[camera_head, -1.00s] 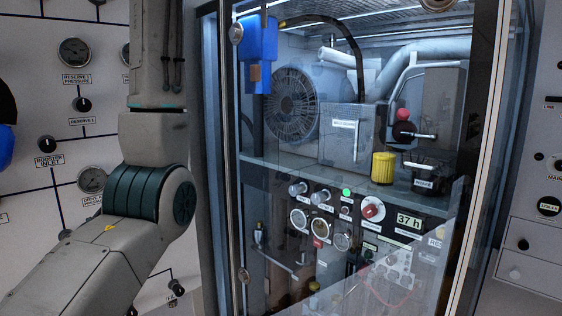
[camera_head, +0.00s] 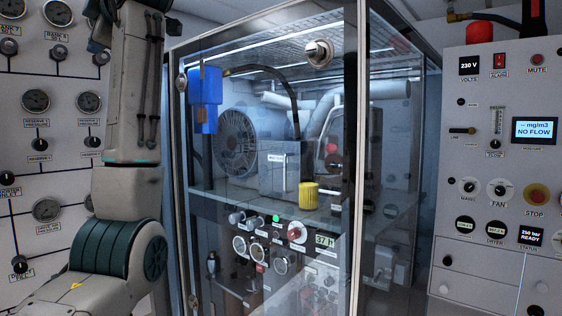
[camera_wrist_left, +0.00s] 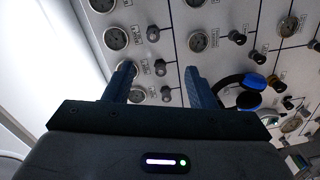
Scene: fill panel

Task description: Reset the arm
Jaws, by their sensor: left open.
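My left arm (camera_head: 125,190) rises along the left side of the head view, in front of the gauge panel. Its gripper is out of frame there. In the left wrist view my left gripper (camera_wrist_left: 160,82) is open, its two dark blue fingers apart with nothing between them. Its fingers point toward the white gauge panel (camera_wrist_left: 225,18), which carries several gauges and black knobs. A black and blue round part (camera_wrist_left: 248,99) shows just right of the right finger; I cannot tell what it is. My right gripper is not in view.
A glass-fronted cabinet (camera_head: 355,200) stands in the middle, its front appearing shut, with a fan, a yellow cylinder (camera_head: 308,195) and dials inside. A control panel (camera_head: 500,150) with a stop button and displays stands at right. My left arm is close to the cabinet's left edge.

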